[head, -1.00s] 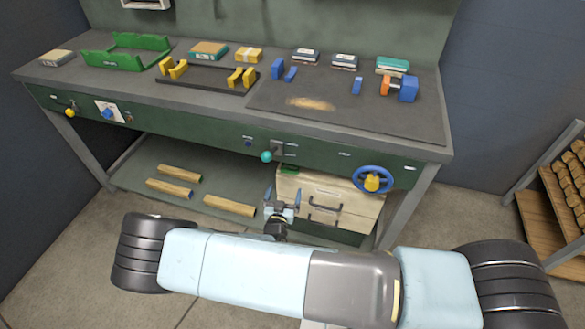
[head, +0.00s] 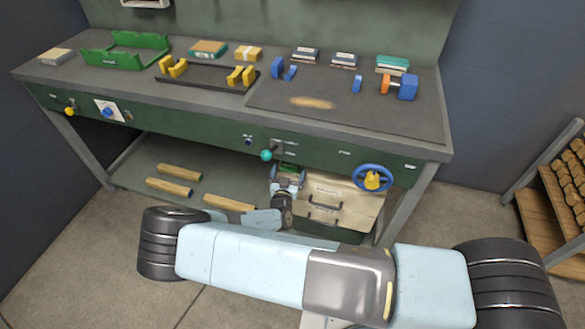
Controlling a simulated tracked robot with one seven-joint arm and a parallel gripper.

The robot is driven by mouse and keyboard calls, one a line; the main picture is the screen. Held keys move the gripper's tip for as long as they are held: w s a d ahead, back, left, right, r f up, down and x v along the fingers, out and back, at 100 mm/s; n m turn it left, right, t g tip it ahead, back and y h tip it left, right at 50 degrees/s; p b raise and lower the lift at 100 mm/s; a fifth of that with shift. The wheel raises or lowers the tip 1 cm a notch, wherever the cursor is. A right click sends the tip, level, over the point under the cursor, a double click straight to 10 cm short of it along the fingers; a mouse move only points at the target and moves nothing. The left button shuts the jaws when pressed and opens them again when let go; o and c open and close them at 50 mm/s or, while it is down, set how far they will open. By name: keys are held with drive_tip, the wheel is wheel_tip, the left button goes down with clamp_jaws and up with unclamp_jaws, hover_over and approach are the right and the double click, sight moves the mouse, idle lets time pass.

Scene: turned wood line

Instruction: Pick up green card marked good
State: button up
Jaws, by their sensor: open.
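A small green patch (head: 287,168), which looks like the green card, lies on top of the pale drawer box under the bench. Its marking is too small to read. My gripper (head: 287,178) is open at the upper left of the drawer box, in front of the green patch. The gripper hides most of it, and I cannot tell whether the fingers touch it.
The pale drawer box (head: 345,212) stands under the green workbench (head: 205,126). A teal knob (head: 266,155) and a blue handwheel (head: 372,177) stick out from the bench front. Wooden rods (head: 180,172) lie on the lower shelf to the left.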

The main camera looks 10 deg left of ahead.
drive_tip(key=shift+c, duration=0.3)
drive_tip(key=c, duration=1.1)
drive_tip(key=shift+o, duration=0.2)
drive_tip(key=shift+r, duration=0.1)
